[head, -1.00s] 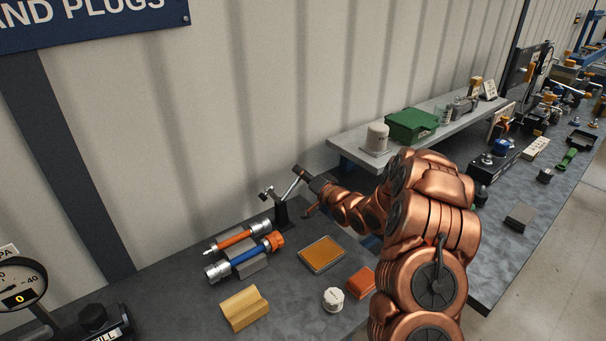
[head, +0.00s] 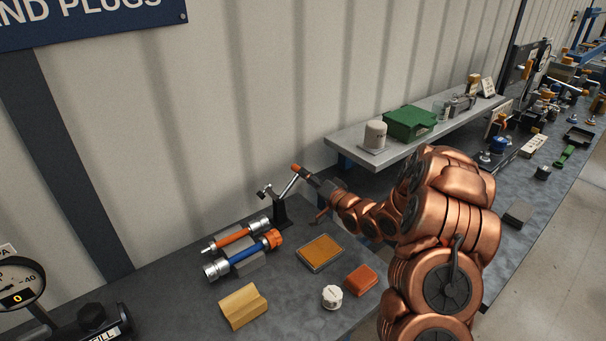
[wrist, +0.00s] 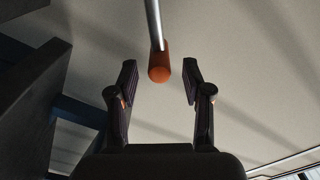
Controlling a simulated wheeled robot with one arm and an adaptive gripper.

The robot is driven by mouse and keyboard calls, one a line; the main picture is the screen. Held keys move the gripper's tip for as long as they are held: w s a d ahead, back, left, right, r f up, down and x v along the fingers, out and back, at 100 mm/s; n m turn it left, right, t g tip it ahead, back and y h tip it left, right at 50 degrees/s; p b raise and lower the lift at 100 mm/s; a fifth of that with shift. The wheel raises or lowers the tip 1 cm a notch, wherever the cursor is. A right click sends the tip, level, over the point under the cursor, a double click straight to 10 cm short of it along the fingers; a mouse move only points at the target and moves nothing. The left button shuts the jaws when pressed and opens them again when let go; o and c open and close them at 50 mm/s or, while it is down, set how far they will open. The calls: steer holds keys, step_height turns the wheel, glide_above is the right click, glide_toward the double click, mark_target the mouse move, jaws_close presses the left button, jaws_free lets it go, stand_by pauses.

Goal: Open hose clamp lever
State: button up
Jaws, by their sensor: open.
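The hose clamp (head: 280,211) is a small black stand at the back of the bench, with a metal T-shaped end on its left. Its lever (head: 289,186) is a thin metal rod rising up and to the right, ending in an orange grip (head: 295,168). My gripper (head: 307,174) is just right of the orange grip. In the wrist view my gripper (wrist: 160,82) is open, and the orange grip (wrist: 159,74) appears centred between the fingertips, with a visible gap on both sides. I cannot tell how deep it sits between them.
An amber tray (head: 320,253), a wooden block (head: 243,306), a white cap (head: 332,297) and an orange block (head: 361,280) are in front. A shelf (head: 350,141) stands behind my arm.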

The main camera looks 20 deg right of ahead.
steer(key=v, duration=0.7)
steer(key=shift+s, duration=0.15)
stand_by(0.4)
steer(key=s+a+r+n+g+h, duration=0.2)
steer(key=s+a+g, duration=0.2)
steer(key=s, duration=1.1)
steer(key=s+a+r+n+g+h, duration=0.1)
steer(key=s+a+g, duration=0.4)
steer(key=s, duration=1)
steer(key=s+a+r+n+g+h, duration=0.2)
steer(key=s+g, duration=0.8)
steer(key=s, duration=0.5)
steer(key=a+r+n, duration=0.1)
steer(key=a+n, duration=0.1)
steer(key=a, duration=0.1)
steer(key=shift+s+h, duration=0.3)
